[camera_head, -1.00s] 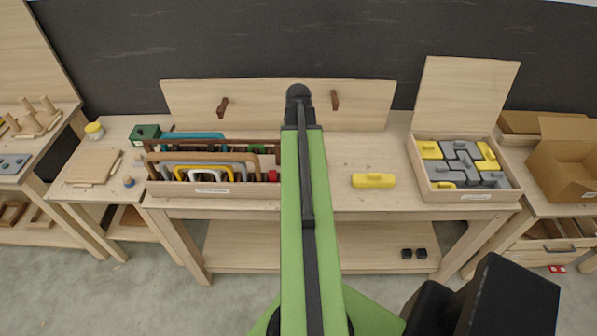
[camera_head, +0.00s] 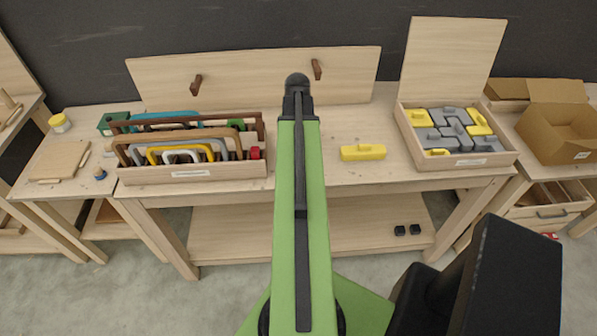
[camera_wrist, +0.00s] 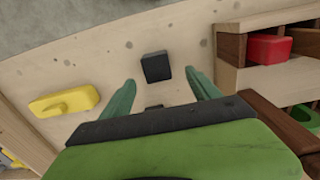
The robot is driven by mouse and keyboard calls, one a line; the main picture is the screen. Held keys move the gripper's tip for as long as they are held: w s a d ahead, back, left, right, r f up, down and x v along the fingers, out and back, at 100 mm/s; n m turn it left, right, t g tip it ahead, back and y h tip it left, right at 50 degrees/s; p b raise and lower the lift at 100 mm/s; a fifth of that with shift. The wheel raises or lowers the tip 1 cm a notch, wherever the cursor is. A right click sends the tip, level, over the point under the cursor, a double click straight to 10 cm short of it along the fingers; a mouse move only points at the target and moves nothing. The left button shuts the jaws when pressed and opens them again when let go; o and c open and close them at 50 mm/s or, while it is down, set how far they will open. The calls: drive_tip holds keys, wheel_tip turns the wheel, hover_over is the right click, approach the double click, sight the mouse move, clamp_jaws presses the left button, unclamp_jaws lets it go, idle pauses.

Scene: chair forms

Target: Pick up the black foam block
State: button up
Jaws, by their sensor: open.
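A black foam block (camera_wrist: 156,67) lies on the pale wooden table top (camera_wrist: 110,58) in the wrist view. My gripper (camera_wrist: 160,77) is open, with its green fingers to the left and right of the block's near side. I cannot tell whether they are at its height; no contact shows. A second small dark thing (camera_wrist: 154,107) shows just above the gripper's dark edge, mostly hidden. In the head view my green arm covers this part of the table, and the block is hidden there.
A yellow block (camera_head: 363,152) lies right of my arm; it also shows in the wrist view (camera_wrist: 64,102). A wooden box of coloured frames (camera_head: 190,173) stands left. A tray of grey and yellow blocks (camera_head: 467,162) stands right.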

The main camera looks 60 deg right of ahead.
drive_tip(key=f+b, duration=0.1)
drive_tip(key=f, duration=0.1)
drive_tip(key=f+b, duration=0.4)
drive_tip(key=shift+s+f, duration=0.25)
drive_tip(key=shift+f, duration=0.1)
drive_tip(key=shift+r, duration=0.15)
drive_tip(key=c, duration=1.4)
